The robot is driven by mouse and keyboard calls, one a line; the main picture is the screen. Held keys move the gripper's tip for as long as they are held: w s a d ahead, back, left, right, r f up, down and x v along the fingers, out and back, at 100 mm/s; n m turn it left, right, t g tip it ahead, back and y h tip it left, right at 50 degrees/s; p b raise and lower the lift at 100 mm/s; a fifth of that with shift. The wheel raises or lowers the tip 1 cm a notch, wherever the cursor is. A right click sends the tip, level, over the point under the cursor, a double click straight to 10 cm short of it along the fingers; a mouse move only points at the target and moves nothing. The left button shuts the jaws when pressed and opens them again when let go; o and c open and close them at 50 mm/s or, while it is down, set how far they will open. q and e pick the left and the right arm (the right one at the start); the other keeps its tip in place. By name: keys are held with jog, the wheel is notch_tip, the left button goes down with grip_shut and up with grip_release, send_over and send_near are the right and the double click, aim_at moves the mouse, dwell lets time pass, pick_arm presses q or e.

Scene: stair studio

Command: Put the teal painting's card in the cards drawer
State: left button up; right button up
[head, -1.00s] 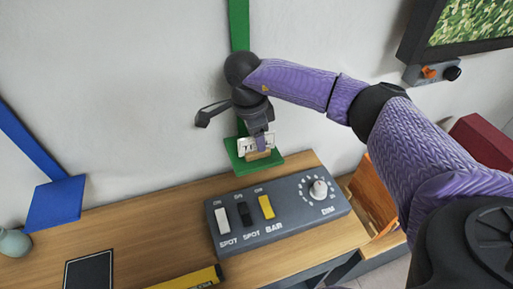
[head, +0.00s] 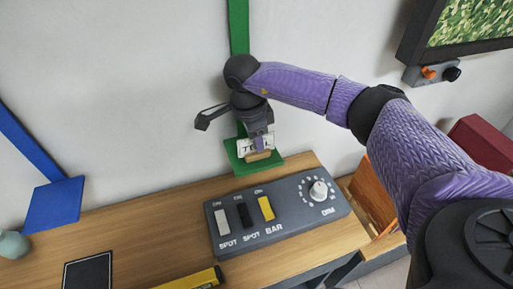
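A white card with dark lettering, partly hidden, that seems to begin with T (head: 245,149), stands upright at a small wooden holder (head: 258,156) on the green ledge (head: 238,163) against the wall. My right gripper (head: 259,145) points down at the card, its fingers at the card's face. The fingers hide part of the lettering, and I cannot tell whether they are closed on it. My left gripper is out of view. No drawer labelled for cards can be made out.
A grey switch panel (head: 285,236) with several switches and a dial sits on the wooden desk (head: 140,221) below the ledge. A blue ledge (head: 55,202), a black-framed pad (head: 88,274) and a yellow object (head: 190,281) are at the left and front. A framed green picture (head: 470,22) hangs upper right.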

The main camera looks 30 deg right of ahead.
grip_shut()
